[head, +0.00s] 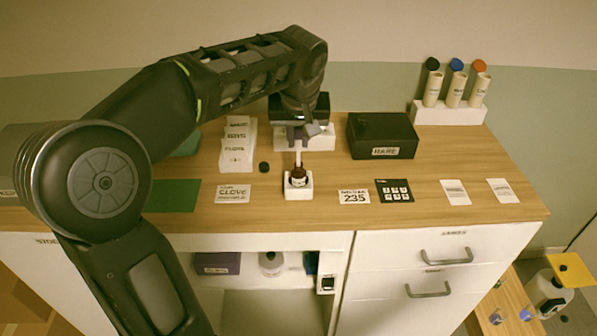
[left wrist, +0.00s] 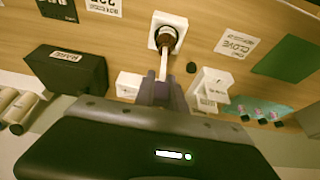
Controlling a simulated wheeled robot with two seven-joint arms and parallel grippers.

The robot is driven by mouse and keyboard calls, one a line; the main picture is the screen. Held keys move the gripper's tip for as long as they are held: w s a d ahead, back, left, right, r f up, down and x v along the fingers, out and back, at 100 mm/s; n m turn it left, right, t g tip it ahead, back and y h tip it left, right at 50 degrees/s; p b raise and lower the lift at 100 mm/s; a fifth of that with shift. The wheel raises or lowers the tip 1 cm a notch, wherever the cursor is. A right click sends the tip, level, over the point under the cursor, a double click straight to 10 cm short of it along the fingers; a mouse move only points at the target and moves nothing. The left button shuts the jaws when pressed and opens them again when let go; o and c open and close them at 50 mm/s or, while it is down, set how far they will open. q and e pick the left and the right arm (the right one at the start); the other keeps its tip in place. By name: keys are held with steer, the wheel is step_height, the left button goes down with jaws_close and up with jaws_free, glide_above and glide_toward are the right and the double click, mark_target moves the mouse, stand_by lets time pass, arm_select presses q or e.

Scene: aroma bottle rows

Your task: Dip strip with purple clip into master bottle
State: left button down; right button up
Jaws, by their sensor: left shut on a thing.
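My left gripper (head: 300,130) is shut on the clip of a white strip. The clip looks purple-grey in the left wrist view (left wrist: 162,92). The pale strip (head: 298,152) points down from it and also shows in the left wrist view (left wrist: 163,64). A small dark brown bottle (head: 298,178) stands upright in a white square holder (head: 298,193) right below; it also shows in the left wrist view (left wrist: 166,36). The strip's lower end meets the bottle's mouth; how deep it reaches inside I cannot tell. My right gripper is not in view.
A black box labelled RARE (head: 382,136) stands right of the gripper. A white stepped stand (head: 238,152) and a loose black cap (head: 264,167) are left. Cards, including CLOVE (head: 233,194) and 235 (head: 354,196), lie near the front edge. A white rack (head: 447,113) holds capped tubes.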

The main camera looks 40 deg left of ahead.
arm_select(q)
steer(key=shift+f+b, duration=1.1)
steer(key=shift+f, duration=0.2)
steer(key=shift+r, duration=0.15)
step_height(320, 180, up, 8)
steer(key=p, duration=0.6)
stand_by(0.4)
